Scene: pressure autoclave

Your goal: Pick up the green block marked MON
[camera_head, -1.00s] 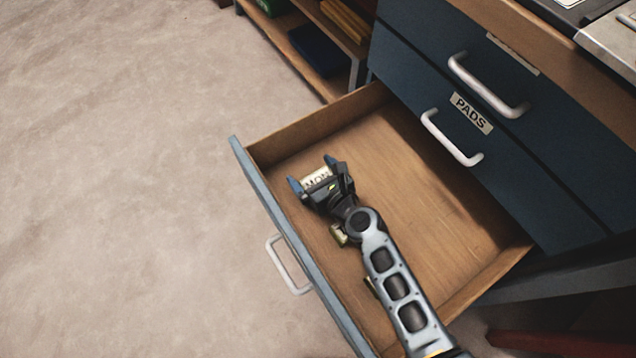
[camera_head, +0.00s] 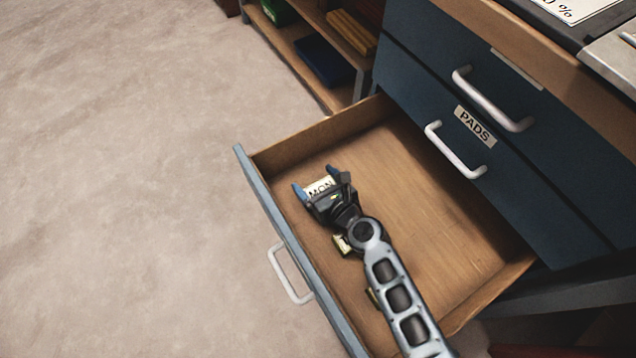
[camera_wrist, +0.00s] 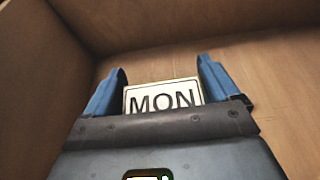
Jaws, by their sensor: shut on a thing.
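The block marked MON (camera_head: 321,186) is in the open drawer (camera_head: 430,215), near its front left corner. Its top shows a pale label with dark letters, which is also readable in the wrist view (camera_wrist: 163,97). Only a thin greenish edge shows around the label. My gripper (camera_head: 316,182) reaches down into the drawer and is shut on the block, one blue finger on each side. The wrist view shows the two fingers (camera_wrist: 160,88) flanking the label. The block's lower part is hidden, so I cannot tell whether it touches the drawer floor.
Another pale-topped block (camera_head: 342,244) lies beside my wrist, and part of one more (camera_head: 372,297) shows beside my arm. The drawer's front panel (camera_head: 290,245) is close on the left. The drawer floor right of my arm is clear.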

